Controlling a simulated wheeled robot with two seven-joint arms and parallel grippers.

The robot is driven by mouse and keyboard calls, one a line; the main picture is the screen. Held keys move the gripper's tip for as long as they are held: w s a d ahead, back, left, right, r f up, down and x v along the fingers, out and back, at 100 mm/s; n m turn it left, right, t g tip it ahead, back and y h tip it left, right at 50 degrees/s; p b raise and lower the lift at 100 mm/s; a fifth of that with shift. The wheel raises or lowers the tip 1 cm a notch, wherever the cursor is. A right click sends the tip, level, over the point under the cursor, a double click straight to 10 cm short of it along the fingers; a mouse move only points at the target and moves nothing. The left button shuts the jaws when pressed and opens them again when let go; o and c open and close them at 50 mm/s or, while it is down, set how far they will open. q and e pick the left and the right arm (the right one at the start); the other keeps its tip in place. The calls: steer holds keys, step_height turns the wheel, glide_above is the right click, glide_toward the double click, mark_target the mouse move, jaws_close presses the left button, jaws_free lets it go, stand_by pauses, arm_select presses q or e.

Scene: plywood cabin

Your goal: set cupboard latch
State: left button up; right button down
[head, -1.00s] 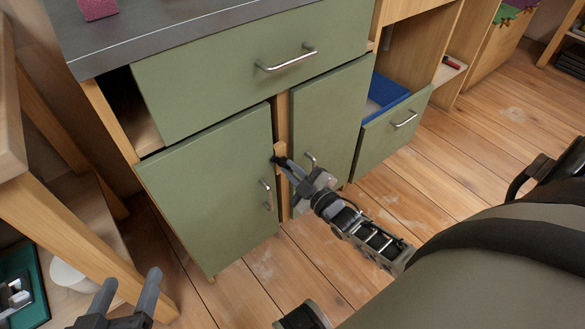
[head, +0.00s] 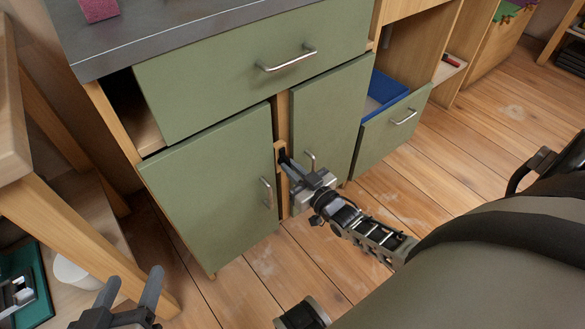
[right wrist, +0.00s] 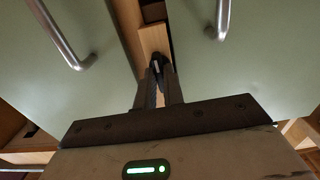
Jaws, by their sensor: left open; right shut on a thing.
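The cupboard has a green left door (head: 205,195) and a green right door (head: 325,115), each with a metal handle. A pale wooden latch piece (head: 279,147) sits on the wooden post between them; it also shows in the right wrist view (right wrist: 153,40). My right gripper (head: 284,160) is shut on the latch piece, its dark fingertips partly hiding it. In the right wrist view the fingers (right wrist: 157,70) are close together over the wood, between the two door handles. The latch's exact angle is hard to tell. My left gripper (head: 135,276) is open and empty at the lower left.
Above the doors is a green drawer (head: 250,75) under a grey worktop (head: 200,30). At right a low green-fronted drawer (head: 392,128) with a blue inside stands open. A wooden table (head: 80,240) is at left. Floor ahead of the doors is clear.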

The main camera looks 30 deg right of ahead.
arm_select(q)
steer(key=shift+s+f, duration=0.1)
steer(key=shift+f, duration=0.1)
stand_by(0.4)
arm_select(e)
steer(key=c, duration=1.5)
jaws_free()
arm_select(q)
steer(key=f+g+p, duration=0.1)
steer(key=a+f+g+y+p, duration=0.1)
steer(key=p, duration=0.1)
steer(key=shift+s+f, duration=0.1)
steer(key=shift+f, duration=0.05)
arm_select(e)
steer(key=s+d, duration=0.1)
steer(key=s, duration=1.5)
steer(key=shift+d, duration=0.15)
